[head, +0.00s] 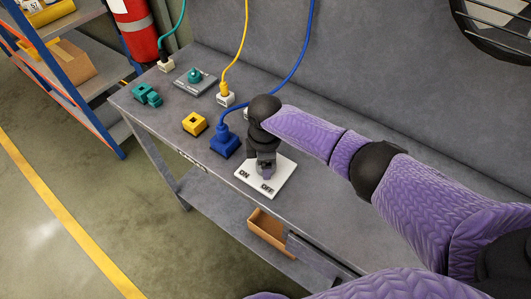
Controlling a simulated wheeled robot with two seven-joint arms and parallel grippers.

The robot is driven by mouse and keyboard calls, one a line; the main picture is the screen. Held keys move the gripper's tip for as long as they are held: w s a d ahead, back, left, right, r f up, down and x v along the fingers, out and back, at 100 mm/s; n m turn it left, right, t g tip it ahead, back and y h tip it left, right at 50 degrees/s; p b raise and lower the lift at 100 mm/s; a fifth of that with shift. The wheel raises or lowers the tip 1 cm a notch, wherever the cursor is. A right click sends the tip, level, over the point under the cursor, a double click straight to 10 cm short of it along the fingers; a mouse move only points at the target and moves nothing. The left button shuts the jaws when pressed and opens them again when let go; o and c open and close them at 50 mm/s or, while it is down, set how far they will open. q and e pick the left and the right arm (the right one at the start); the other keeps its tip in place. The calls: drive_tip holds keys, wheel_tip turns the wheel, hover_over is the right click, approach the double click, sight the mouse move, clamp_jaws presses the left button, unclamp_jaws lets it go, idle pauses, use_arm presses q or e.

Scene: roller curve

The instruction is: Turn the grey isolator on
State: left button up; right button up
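A white plate (277,180) marked ON at its left and OFF at its right lies on the grey bench near its front edge. A small greyish knob (266,173) shows at the middle of the plate, mostly hidden by my gripper; I take it as the grey isolator. My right gripper (263,166) points down right over the knob, with its dark fingers at or around it. Whether the fingers touch or grip the knob cannot be made out, nor which way the knob points. My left gripper is not in view.
A blue plug (225,141) with a blue cable stands just left of my gripper. A yellow block (194,124), a teal block (147,95) and a plate with a teal knob (194,79) lie further left.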

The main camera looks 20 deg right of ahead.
drive_tip(key=m+p, duration=0.2)
drive_tip(key=m, duration=0.1)
drive_tip(key=shift+r+m, duration=0.15)
drive_tip(key=shift+m, duration=0.25)
drive_tip(key=m+p, duration=0.1)
drive_tip(key=m, duration=0.2)
drive_tip(key=shift+w+m+p, duration=0.1)
drive_tip(key=shift+m+p, duration=0.4)
drive_tip(key=shift+m, duration=0.9)
